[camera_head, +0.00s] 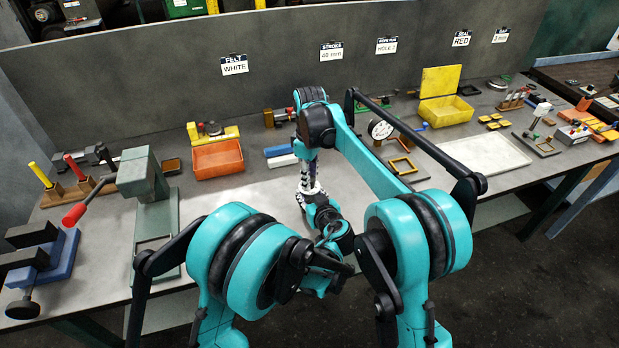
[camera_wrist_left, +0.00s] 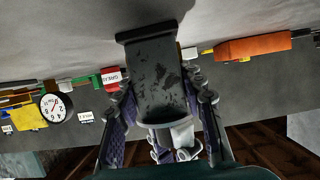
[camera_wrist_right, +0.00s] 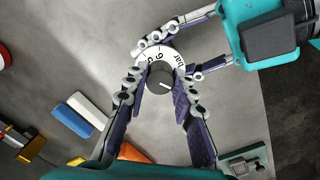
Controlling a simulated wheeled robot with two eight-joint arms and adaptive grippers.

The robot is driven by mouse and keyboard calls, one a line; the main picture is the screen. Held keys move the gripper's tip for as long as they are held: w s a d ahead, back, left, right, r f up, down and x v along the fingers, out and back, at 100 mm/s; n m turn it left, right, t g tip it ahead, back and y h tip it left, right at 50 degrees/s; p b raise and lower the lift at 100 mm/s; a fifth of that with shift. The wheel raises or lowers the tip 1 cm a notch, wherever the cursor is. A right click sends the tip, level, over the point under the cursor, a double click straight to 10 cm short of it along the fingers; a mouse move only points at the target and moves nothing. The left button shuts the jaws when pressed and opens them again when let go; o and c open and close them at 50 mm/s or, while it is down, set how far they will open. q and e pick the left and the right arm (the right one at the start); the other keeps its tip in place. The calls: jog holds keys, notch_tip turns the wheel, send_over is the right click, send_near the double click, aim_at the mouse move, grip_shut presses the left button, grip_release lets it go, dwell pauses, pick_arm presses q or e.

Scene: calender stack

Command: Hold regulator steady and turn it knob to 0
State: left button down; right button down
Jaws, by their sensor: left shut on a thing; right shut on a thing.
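The regulator (camera_wrist_left: 158,75) is a dark grey, scuffed cylinder with a wide flat end in the left wrist view. My left gripper (camera_wrist_left: 163,98) is shut on its body, one finger on each side. In the right wrist view its pale dial face (camera_wrist_right: 160,56) shows a "6" and "bar". The round grey knob (camera_wrist_right: 158,77) sits in the dial's middle with a light pointer line; the value it marks is unclear. My right gripper (camera_wrist_right: 160,84) is shut on the knob from above. In the head view my right gripper (camera_head: 311,185) points down, and the arms hide most of the regulator.
A grey workbench (camera_head: 240,195) is under both arms. A green press (camera_head: 143,180) with a red-tipped lever stands at left. An orange bin (camera_head: 217,158), a blue block (camera_head: 277,150), a dial gauge (camera_head: 381,130) and a white tray (camera_head: 485,152) stand around the arms.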

jog(key=c, duration=1.2)
grip_release()
jog(key=shift+r, duration=0.1)
notch_tip(320, 180, up, 12)
jog(key=shift+f, duration=0.1)
pick_arm(q)
jog(key=c, duration=0.9)
grip_release()
jog(key=shift+o, duration=0.2)
